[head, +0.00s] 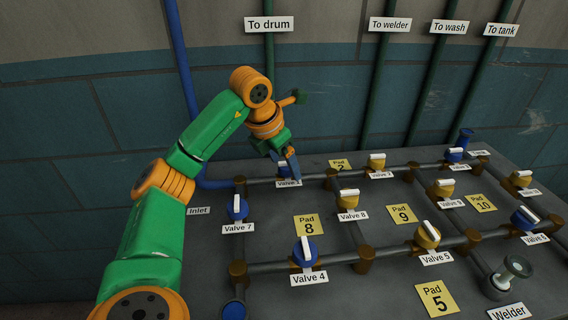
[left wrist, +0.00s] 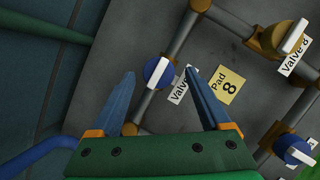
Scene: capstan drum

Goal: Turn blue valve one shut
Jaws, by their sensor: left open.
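The blue valve one (head: 282,171) sits on the back pipe near the wall, partly hidden by my left gripper in the head view; its "Valve 1" label is just below. In the left wrist view the blue valve (left wrist: 153,68) shows from above, its white handle roughly along the pipe. My left gripper (head: 285,163) is open above the valve. In the left wrist view the gripper (left wrist: 160,73) has its fingertips on either side of the valve, apart from it as far as I can see. My right gripper is not in view.
Blue valve 7 (head: 237,209), blue valve 4 (head: 303,253) and yellow valve 8 (head: 348,201) stand around the yellow Pad 8 sign (head: 308,225). More valves and pipes fill the right of the grey panel. A blue inlet pipe (head: 183,60) and green pipes run up the back wall.

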